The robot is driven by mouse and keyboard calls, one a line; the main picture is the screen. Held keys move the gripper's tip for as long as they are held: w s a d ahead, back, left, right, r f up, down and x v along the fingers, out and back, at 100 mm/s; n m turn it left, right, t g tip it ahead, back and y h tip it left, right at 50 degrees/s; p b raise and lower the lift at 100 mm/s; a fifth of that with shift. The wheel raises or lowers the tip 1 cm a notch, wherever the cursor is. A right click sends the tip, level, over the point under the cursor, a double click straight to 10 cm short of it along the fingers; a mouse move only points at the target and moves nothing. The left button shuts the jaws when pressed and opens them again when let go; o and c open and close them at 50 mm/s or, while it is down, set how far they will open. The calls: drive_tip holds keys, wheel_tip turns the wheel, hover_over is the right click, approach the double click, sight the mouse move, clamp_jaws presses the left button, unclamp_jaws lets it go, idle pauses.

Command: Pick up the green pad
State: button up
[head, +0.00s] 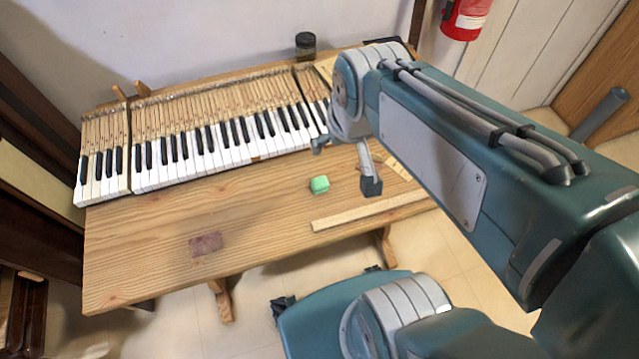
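The green pad (319,185) is a small light-green block lying on the wooden table (150,255), in front of the piano keys. My gripper (345,168) is above the table, just right of and behind the pad in the picture. Its two fingers are spread wide apart, one near the keys and one right of the pad. Nothing shows between them. The pad is fully visible and appears apart from the fingers, though the height of the gripper above the table is hard to judge.
A row of piano keys (190,158) fills the back of the table. A dark jar (305,45) stands behind. The table's front left is mostly clear.

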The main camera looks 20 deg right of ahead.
drive_tip(key=w+f+g, duration=0.2)
drive_tip(key=w+f, duration=0.4)
drive_tip(key=f, duration=0.1)
drive_tip(key=g, duration=0.2)
hover_over(319, 182)
wheel_tip(319, 182, down, 9)
drive_tip(key=f, duration=0.5)
drive_tip(key=shift+s+d+f, duration=0.1)
drive_tip(key=shift+d+f, duration=0.2)
drive_tip(key=shift+f, duration=0.1)
drive_tip(key=shift+a+f, duration=0.15)
drive_tip(key=shift+f, duration=1.2)
drive_tip(key=shift+a+f, duration=0.1)
drive_tip(key=shift+f, duration=1.2)
drive_tip(key=c, duration=0.9)
drive_tip(key=shift+r, duration=0.1)
